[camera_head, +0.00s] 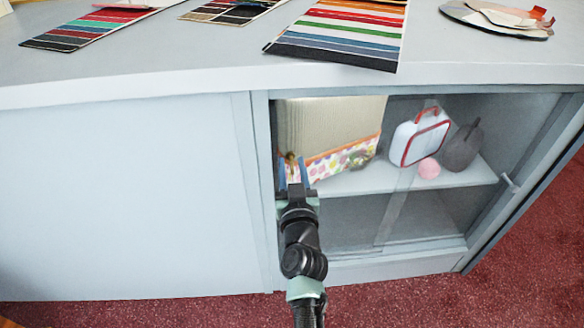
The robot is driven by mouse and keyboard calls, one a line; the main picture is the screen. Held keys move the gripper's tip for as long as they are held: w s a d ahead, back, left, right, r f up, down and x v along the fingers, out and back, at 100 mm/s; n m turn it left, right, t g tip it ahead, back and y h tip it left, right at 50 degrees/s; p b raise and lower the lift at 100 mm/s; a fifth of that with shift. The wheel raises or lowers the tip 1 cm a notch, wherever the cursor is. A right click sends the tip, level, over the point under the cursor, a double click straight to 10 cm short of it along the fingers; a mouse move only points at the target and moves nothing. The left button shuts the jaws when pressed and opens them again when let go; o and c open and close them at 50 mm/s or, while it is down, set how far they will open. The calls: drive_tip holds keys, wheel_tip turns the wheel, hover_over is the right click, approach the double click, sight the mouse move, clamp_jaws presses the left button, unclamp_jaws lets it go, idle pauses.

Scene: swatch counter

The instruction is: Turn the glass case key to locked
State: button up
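The glass case (420,220) is the glazed section of the pale counter, at the right of the view. A small brass-coloured piece, which looks like the key (291,158), shows at the case's left side, near its frame. My gripper (293,168) reaches up to it from below. Its two blue fingers stand apart, one on each side of the brass piece, and look open. I cannot tell whether either finger touches it. The lock and the key's turn angle are too small and too covered to read.
Inside the case, a shelf (455,178) holds a patterned box (340,160), a white and red case (417,140), a pink ball (429,168) and a dark grey item (461,150). Swatch cards (340,28) lie on the countertop (190,62). Red carpet (400,302) is clear in front.

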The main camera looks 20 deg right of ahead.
clamp_jaws()
drive_tip(key=shift+m, duration=0.4)
drive_tip(key=m, duration=0.8)
drive_tip(key=shift+d+f+m, duration=0.1)
drive_tip(key=shift+m, duration=0.2)
drive_tip(key=m, duration=0.4)
drive_tip(key=shift+f+m, duration=0.1)
drive_tip(key=shift+m, duration=2.1)
